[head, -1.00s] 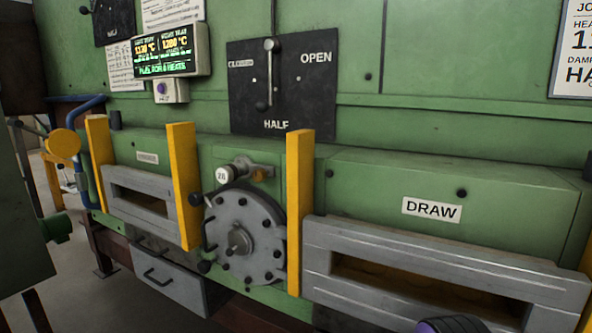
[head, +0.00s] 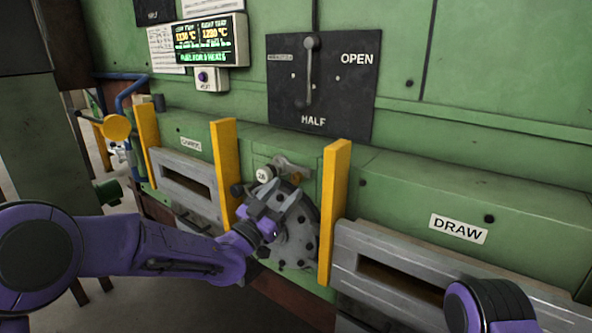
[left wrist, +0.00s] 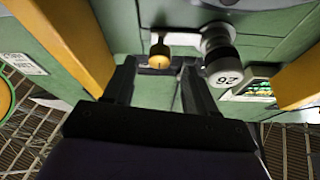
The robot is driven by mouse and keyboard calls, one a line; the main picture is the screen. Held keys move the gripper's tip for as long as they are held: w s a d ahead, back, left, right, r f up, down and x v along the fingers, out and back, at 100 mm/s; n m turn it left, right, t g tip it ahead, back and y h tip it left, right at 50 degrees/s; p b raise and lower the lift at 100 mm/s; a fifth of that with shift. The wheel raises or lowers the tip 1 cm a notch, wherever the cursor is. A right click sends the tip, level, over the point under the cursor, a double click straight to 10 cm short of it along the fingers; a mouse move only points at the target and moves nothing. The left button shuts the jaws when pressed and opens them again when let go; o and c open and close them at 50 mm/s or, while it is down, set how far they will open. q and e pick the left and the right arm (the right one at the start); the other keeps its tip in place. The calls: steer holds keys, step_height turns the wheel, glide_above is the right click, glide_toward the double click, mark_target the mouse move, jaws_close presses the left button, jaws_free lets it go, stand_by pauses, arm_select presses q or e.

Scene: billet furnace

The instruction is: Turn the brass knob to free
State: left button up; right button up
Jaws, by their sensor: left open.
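The small brass knob (left wrist: 160,60) sits on the green panel in the left wrist view, between and beyond my fingertips. In the head view the brass knob (head: 297,178) shows just above my left gripper, partly hidden. My left gripper (head: 282,194) is open and empty, in front of the round grey plate. Its two fingers (left wrist: 157,72) point toward the knob in the left wrist view, and I see no contact. A purple part of my right arm shows at the lower right of the head view; its gripper does not show.
A round fitting marked 28 (head: 263,175) sits just left of the knob; its end face (left wrist: 224,78) is close to my finger in the left wrist view. Yellow posts (head: 334,212) (head: 225,172) flank the round plate (head: 300,245).

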mark_target(294, 181)
arm_select(q)
steer(key=p+x, duration=0.2)
steer(key=x, duration=0.3)
steer(key=shift+w+d+r, duration=0.15)
steer(key=shift+w, duration=0.05)
arm_select(e)
step_height(294, 181, up, 3)
steer(key=shift+f, duration=0.1)
arm_select(q)
steer(key=c, duration=1.1)
steer(key=shift+o, duration=0.2)
